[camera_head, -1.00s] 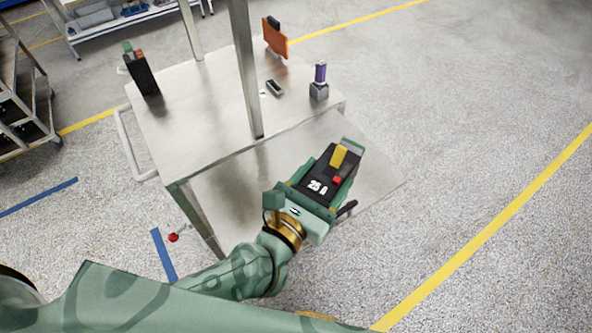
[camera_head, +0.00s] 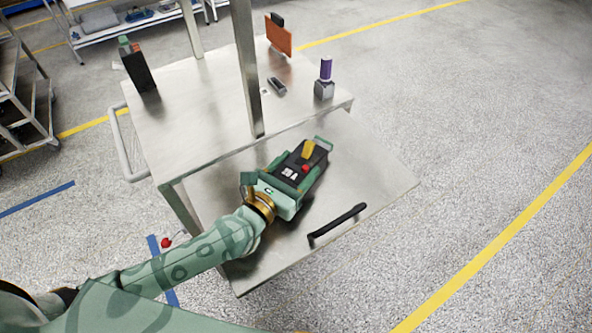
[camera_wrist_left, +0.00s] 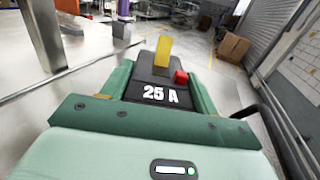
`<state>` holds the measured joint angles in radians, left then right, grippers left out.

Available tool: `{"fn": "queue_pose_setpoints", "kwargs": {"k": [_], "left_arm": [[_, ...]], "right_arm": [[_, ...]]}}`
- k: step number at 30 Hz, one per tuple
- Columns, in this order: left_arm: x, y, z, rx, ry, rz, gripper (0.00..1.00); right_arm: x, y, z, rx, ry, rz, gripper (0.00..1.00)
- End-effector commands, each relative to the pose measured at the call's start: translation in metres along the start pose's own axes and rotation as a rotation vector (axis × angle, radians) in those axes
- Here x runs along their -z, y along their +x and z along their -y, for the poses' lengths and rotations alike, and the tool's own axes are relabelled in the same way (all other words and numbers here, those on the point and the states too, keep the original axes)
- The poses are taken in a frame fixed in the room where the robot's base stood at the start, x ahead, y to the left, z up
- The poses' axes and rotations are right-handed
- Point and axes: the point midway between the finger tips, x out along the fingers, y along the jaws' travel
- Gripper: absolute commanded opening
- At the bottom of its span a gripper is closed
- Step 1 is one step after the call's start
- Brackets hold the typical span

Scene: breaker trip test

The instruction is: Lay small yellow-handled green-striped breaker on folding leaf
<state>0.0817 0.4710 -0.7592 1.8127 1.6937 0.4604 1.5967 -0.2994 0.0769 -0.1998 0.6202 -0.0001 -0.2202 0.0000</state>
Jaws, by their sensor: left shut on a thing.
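The breaker (camera_head: 299,166) is a dark block with a yellow handle, a red button and white lettering. In the left wrist view the breaker (camera_wrist_left: 152,94) reads "25 A"; I cannot make out its green stripe apart from my green fingers. My left gripper (camera_head: 304,170) is shut on it, a finger along each side. The folding leaf (camera_head: 375,170) is the metal flap at the cart's near side, with a black bar handle (camera_head: 337,225). The breaker is over the leaf's middle; I cannot tell whether it touches. My right gripper is not in view.
The cart top (camera_head: 205,120) carries a dark block (camera_head: 138,68), an orange panel (camera_head: 279,38), a purple-topped item (camera_head: 325,75) and a small dark piece (camera_head: 277,86). A metal post (camera_head: 247,70) rises near the leaf. The leaf's right part is clear.

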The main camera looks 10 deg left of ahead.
Motion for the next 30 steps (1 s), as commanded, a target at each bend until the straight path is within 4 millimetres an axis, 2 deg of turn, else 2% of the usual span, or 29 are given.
{"fn": "queue_pose_setpoints", "kwargs": {"k": [9, 10, 12, 23, 26, 30], "left_arm": [[0.001, 0.001, 0.0, 0.0, 0.0, 0.004, 0.19], [0.002, 0.0, 0.0, 0.0, -0.001, 0.001, 0.63], [0.001, 0.0, 0.0, 0.0, -0.001, 0.001, 0.82], [-0.004, -0.001, 0.0, 0.0, 0.0, 0.001, 0.82], [0.0, -0.017, 0.001, 0.001, -0.001, -0.002, 0.82], [0.001, -0.05, 0.001, 0.002, -0.001, -0.004, 0.82]], "right_arm": [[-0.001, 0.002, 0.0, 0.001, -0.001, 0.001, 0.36], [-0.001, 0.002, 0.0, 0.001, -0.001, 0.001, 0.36], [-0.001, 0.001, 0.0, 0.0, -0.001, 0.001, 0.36], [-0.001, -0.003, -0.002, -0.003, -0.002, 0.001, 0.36], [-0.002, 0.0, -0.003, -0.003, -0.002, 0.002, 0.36], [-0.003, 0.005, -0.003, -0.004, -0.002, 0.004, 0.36]]}}
